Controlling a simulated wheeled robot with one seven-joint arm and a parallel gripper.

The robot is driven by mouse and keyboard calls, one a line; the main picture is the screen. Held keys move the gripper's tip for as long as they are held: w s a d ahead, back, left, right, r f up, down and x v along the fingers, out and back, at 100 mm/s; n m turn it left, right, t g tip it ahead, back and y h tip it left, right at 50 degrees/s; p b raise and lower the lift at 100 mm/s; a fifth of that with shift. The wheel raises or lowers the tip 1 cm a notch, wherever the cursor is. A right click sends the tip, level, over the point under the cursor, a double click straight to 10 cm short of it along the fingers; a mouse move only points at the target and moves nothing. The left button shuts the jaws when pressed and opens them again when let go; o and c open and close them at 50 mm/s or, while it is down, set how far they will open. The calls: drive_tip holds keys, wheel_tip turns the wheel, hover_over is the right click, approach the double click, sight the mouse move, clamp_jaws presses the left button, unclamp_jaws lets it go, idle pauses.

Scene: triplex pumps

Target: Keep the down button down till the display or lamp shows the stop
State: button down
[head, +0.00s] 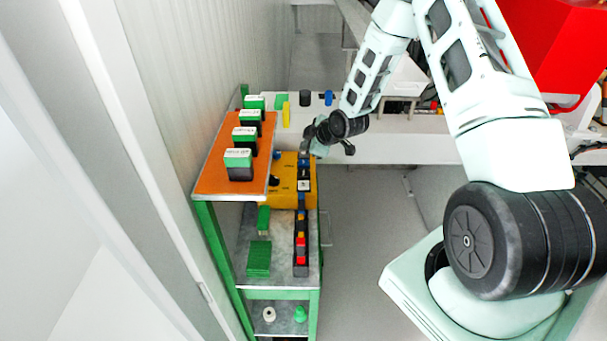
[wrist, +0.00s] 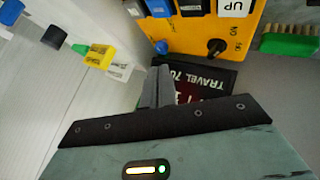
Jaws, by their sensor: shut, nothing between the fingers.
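The yellow control box (head: 285,197) stands on the cart below my arm, with a column of dark, blue and white buttons on it. No button marked down can be read. A dark display (wrist: 220,80) reads TRAVEL upside down; its red figures are partly hidden by my gripper. My gripper (head: 318,140) is at the box's far end; its shut, empty fingers (wrist: 160,80) point toward the panel. Contact with a button cannot be told.
An orange shelf (head: 215,165) with several green-topped blocks overhangs the box at left. A wall (head: 175,90) runs close along the left. Yellow and black items stand beyond the box. A green brush (wrist: 289,42) lies beside the panel. Grey floor (head: 365,220) is clear at right.

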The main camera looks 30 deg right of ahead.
sight(306, 174)
wheel_tip(306, 174, down, 7)
drive_tip(key=b, duration=0.4)
drive_tip(key=shift+f, duration=0.1)
drive_tip(key=shift+f+b, duration=0.3)
drive_tip(key=shift+f, duration=0.15)
idle(1.5)
drive_tip(key=shift+f+b, duration=0.3)
drive_tip(key=shift+b, duration=0.25)
drive_tip(key=shift+f+b, duration=0.5)
drive_tip(key=shift+b, duration=0.05)
idle(0.5)
drive_tip(key=shift+r, duration=0.1)
idle(2.7)
drive_tip(key=shift+r+p, duration=0.5)
drive_tip(key=shift+r, duration=0.4)
